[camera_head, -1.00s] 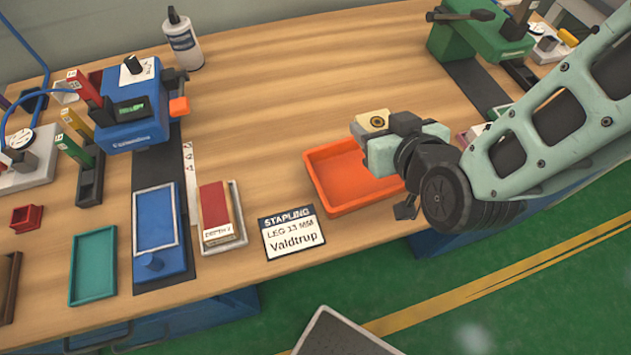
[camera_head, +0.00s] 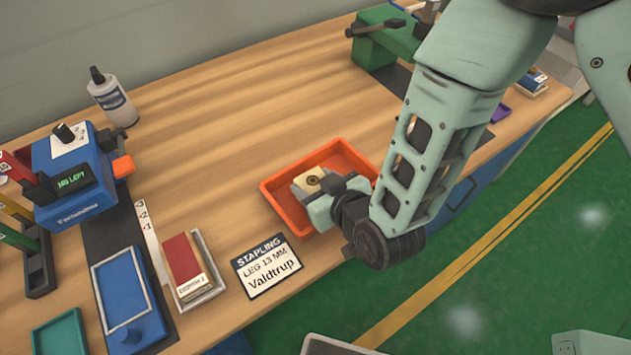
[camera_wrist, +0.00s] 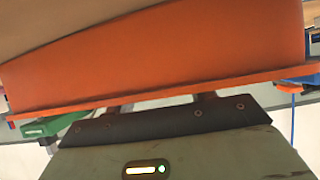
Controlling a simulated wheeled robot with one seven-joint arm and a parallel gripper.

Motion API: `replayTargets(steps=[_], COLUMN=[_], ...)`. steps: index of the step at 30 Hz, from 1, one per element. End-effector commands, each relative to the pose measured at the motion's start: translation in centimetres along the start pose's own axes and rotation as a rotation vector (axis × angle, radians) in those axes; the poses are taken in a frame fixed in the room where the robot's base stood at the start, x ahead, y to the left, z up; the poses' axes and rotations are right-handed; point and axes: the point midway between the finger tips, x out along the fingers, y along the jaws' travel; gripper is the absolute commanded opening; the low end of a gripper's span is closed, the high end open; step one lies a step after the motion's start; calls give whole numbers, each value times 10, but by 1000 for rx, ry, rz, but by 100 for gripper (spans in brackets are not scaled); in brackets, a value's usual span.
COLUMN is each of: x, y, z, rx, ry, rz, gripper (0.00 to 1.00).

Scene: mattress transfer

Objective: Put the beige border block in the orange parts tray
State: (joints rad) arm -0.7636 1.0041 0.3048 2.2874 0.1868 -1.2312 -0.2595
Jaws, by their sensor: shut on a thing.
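The beige border block (camera_head: 311,181) has a dark round eyelet on its top face. My gripper (camera_head: 317,195) is shut on it, with the fingertips mostly hidden. The block is over the orange parts tray (camera_head: 275,194), within its outline in the head view. I cannot tell whether it touches the tray floor. In the wrist view an orange tray wall (camera_wrist: 170,60) fills the upper part, close beyond the dark gripper edge (camera_wrist: 165,118). The block is not clearly visible there.
A "STAPLING Valdtrup" card (camera_head: 267,266) lies left of the tray. Further left are a red block in a grey tray (camera_head: 208,292), a blue tray (camera_head: 130,300) and a blue device (camera_head: 75,175). A green machine (camera_head: 380,40) stands behind. The table behind the tray is clear.

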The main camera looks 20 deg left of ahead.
Motion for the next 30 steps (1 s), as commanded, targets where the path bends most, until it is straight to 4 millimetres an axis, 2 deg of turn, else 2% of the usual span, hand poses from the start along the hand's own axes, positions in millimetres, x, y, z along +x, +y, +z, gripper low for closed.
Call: replayTargets(steps=[12,13,15,26,30], x=[3,3,2,0,-16], y=[0,0,0,0,0], z=[6,5,4,0,2], rx=[0,0,0,0,0], ry=[1,0,0,0,0], rz=[1,1,1,1,0], gripper=[26,60,76,76,76])
